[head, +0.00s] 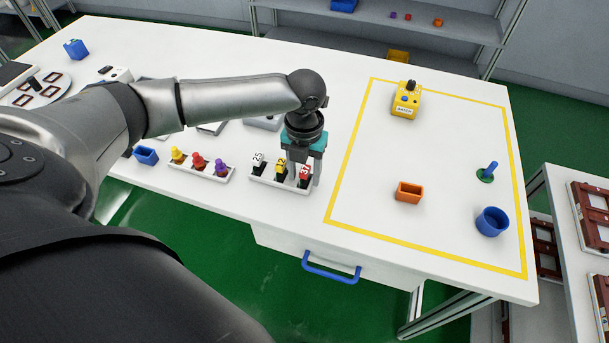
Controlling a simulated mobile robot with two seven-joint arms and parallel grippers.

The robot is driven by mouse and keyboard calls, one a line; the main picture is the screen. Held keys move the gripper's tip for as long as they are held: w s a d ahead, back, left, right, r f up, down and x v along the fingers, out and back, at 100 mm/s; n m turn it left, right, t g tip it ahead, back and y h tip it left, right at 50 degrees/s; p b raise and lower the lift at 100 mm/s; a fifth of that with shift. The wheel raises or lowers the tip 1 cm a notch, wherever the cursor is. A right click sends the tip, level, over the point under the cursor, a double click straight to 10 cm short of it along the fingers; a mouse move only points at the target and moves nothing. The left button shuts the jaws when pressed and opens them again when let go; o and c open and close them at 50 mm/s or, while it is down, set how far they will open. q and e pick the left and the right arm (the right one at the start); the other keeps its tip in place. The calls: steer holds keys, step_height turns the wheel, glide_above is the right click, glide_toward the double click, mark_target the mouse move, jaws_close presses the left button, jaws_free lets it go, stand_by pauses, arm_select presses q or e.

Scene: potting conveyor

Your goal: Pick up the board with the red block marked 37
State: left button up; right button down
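A small white board (265,181) lies near the table's front edge and carries a row of marked blocks. They are a white block (258,160), a yellow block (280,172) and a red block (304,174) at the right end. The red block's number is too small to read surely. My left gripper (304,178) points down over the board's right end, with its fingers apart on either side of the red block. I cannot tell whether they touch it. My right gripper is not in view.
A second board (213,175) with yellow, red and purple pegs lies just left. A blue open box (146,155) is further left. Inside the yellow outline stand an orange box (408,193), a blue cup (491,221), a green-based blue peg (487,172) and a yellow device (405,101).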

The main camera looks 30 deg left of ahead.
mark_target(304, 171)
arm_select(q)
jaws_close()
steer(key=shift+r, duration=0.15)
stand_by(0.4)
step_height(304, 171, up, 20)
steer(key=p, duration=0.4)
